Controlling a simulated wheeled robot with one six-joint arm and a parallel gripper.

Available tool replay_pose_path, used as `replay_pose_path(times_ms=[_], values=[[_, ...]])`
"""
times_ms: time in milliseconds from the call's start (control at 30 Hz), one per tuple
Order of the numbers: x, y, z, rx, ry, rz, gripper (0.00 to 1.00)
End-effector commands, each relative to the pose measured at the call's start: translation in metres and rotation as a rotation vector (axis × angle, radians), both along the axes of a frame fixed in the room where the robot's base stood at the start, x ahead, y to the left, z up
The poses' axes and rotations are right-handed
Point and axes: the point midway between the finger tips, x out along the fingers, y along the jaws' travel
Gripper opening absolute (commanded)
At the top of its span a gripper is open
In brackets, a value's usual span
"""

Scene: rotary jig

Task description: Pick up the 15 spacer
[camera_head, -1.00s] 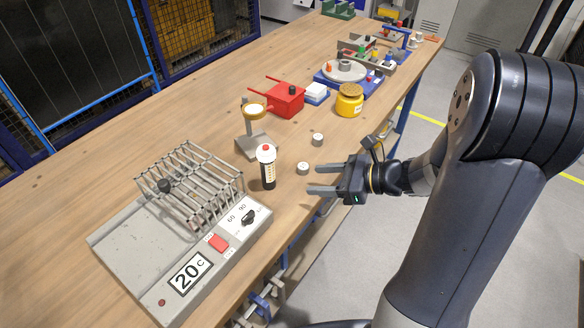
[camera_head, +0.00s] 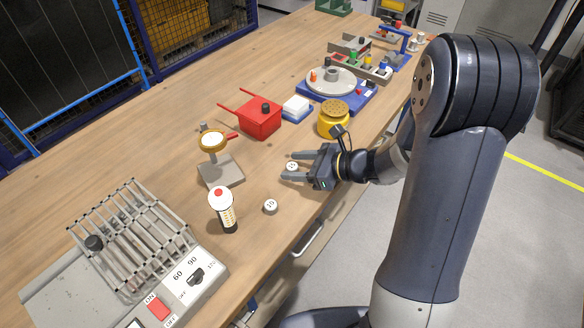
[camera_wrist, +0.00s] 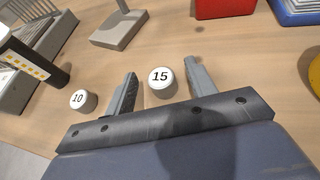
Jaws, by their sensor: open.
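The 15 spacer (camera_wrist: 162,82) is a short white-grey cylinder with "15" printed on its top. It stands upright on the wooden table. In the wrist view it lies between the two open fingers of my gripper (camera_wrist: 161,68), near their tips, with gaps on both sides. In the head view my gripper (camera_head: 290,166) reaches in from the right, and the spacer (camera_head: 292,167) shows between its fingertips. A similar spacer marked 10 (camera_wrist: 83,100) stands outside the left finger in the wrist view; it also shows in the head view (camera_head: 270,207).
A black-and-white bottle with a red top (camera_head: 222,211) and a grey stand with a yellow ring (camera_head: 219,172) are left of the spacers. A yellow jar (camera_head: 333,122) and red box (camera_head: 259,119) stand behind. A heater with a rack (camera_head: 195,277) is at lower left.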

Motion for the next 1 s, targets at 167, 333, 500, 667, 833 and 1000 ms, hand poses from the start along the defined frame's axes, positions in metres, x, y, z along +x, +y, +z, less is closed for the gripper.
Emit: replay_pose_path(times_ms=[167,333,500,667,833,1000], values=[[0.0060,0.0153,-0.0071,-0.001,0.000,0.002,0.53],[0.0070,0.0164,-0.0076,-0.001,-0.001,-0.001,0.53],[0.0069,0.0162,-0.0075,-0.001,-0.001,-0.001,0.47],[0.0069,0.0160,-0.0075,-0.001,-0.001,-0.001,0.33],[0.0069,0.0160,-0.0075,-0.001,-0.001,-0.001,0.20],[0.0068,0.0159,-0.0075,-0.001,-0.001,-0.001,0.06]])
